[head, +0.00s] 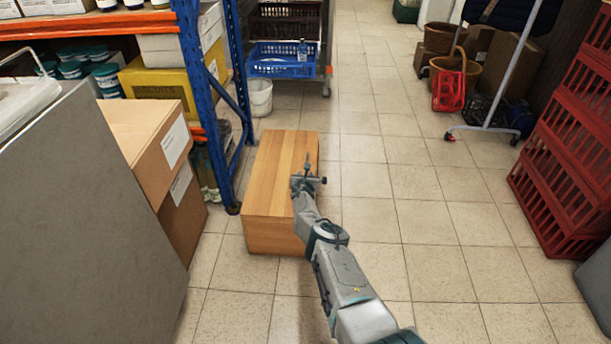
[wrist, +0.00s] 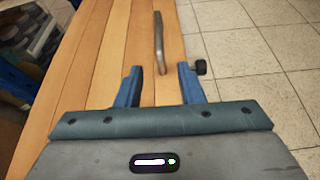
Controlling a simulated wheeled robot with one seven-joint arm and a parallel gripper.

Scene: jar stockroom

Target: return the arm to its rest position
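My arm stretches forward from the bottom of the head view. My gripper (head: 310,170) is at its far end, over the right part of a wooden box or bench (head: 272,184) with a striped plank top. In the wrist view my gripper (wrist: 160,82) shows two blue fingers set well apart with nothing between them. A thin grey curved bar (wrist: 159,42) shows just beyond the fingers, over the planks; I cannot tell what it belongs to. A small dark knob (wrist: 200,67) shows beside the right finger.
A blue and orange shelf rack (head: 205,90) and stacked cardboard boxes (head: 150,145) stand at left. A white bucket (head: 259,97) and a blue crate (head: 282,62) are behind the bench. Red crates (head: 570,160) stand at right. The tiled floor (head: 400,190) between is clear.

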